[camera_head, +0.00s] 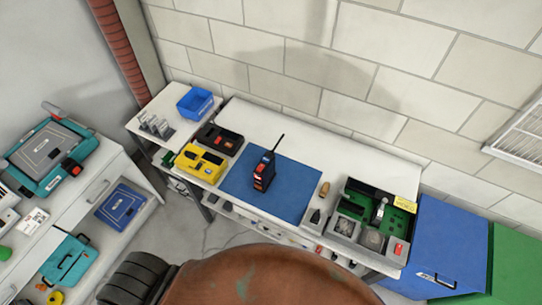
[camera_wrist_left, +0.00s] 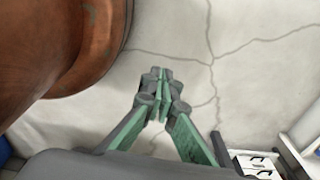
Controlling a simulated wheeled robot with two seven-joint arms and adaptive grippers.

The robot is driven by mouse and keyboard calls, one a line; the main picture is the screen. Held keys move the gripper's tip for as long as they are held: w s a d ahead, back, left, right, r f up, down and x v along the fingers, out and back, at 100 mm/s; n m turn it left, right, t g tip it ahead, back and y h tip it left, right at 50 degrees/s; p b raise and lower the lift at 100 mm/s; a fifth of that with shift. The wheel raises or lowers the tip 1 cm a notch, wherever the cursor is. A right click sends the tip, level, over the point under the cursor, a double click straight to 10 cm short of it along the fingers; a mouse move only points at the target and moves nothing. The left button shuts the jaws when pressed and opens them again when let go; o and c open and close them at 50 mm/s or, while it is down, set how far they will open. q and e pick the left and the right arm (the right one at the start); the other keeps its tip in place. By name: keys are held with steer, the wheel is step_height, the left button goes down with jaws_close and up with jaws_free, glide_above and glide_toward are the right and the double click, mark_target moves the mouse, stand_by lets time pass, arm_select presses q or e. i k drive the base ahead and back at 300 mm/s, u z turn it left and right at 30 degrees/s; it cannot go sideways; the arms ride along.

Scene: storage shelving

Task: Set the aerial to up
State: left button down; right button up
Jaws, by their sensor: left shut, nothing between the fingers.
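A dark radio (camera_head: 264,172) with orange-red parts stands on a blue mat (camera_head: 300,200) on the white workbench. Its thin black aerial (camera_head: 279,143) sticks out from the top and leans up to the right. My left gripper (camera_wrist_left: 161,78) shows only in the left wrist view, with its green fingers together and empty above the cracked grey floor. It is away from the radio, which is not in that view. My right gripper is not in view.
On the bench, a yellow case (camera_head: 201,161) and a dark case (camera_head: 220,138) are left of the mat; a green tray (camera_head: 376,209) of parts is to the right. A blue bin (camera_head: 194,102) stands farther left. A brick wall (camera_head: 330,75) closes the back.

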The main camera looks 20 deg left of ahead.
mark_target(278, 143)
steer(key=k, duration=0.85)
steer(key=u, duration=0.75)
steer(key=i, duration=1.25)
steer(key=z, duration=0.35)
